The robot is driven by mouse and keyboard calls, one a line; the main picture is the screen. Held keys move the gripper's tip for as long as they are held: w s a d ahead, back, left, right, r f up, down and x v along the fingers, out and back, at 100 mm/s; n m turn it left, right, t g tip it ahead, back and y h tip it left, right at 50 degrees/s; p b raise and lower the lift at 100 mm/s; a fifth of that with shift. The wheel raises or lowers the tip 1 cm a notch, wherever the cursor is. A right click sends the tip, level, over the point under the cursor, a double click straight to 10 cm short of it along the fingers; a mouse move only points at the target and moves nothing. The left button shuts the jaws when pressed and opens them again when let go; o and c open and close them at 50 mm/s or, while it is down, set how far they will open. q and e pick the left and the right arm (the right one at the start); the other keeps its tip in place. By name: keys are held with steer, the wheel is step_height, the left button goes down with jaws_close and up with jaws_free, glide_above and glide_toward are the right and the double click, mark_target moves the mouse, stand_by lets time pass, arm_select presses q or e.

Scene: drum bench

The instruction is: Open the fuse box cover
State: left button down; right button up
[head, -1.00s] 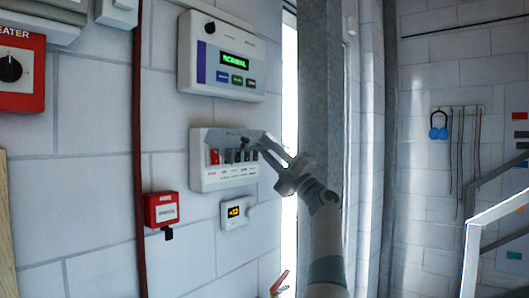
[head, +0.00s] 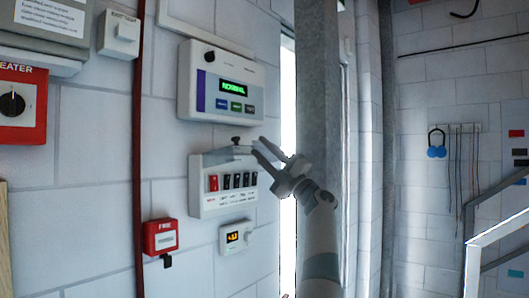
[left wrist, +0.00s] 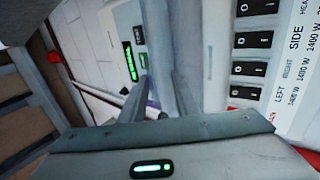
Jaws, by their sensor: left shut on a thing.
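The white fuse box (head: 222,203) is on the wall with its row of switches exposed: one red and several black. Its grey cover (head: 222,154) is raised at the top edge, seen nearly edge-on, with a small dark knob (head: 236,141) above it. My left gripper (head: 256,151) is at the cover's right end, its fingers shut on the cover. In the left wrist view the grey cover (left wrist: 166,45) runs between the two fingers (left wrist: 160,98), with the black switches (left wrist: 252,68) to the right. My right gripper is not in view.
A panel with a green display (head: 222,85) is on the wall just above the raised cover. A small thermostat (head: 236,238) is below the fuse box and a red call point (head: 160,237) at lower left. A grey column (head: 318,90) stands close at right.

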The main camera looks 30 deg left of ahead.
arm_select(q)
steer(key=shift+s+r, duration=0.25)
steer(key=shift+r, duration=0.7)
steer(key=c, duration=2)
jaws_free()
steer(key=shift+w+f, duration=0.1)
steer(key=shift+w, duration=0.15)
steer(key=shift+a, duration=0.1)
steer(key=shift+f, duration=0.2)
steer(key=shift+w+f, duration=0.1)
steer(key=shift+f, duration=0.1)
steer(key=b+v, duration=0.2)
steer(key=v, duration=0.4)
steer(key=b+v, duration=0.3)
steer(key=v, duration=0.3)
steer(key=b+v, duration=0.3)
steer(key=v, duration=0.3)
steer(key=shift+w+a+f, duration=0.15)
steer(key=shift+w+f, duration=0.05)
steer(key=shift+w, duration=0.05)
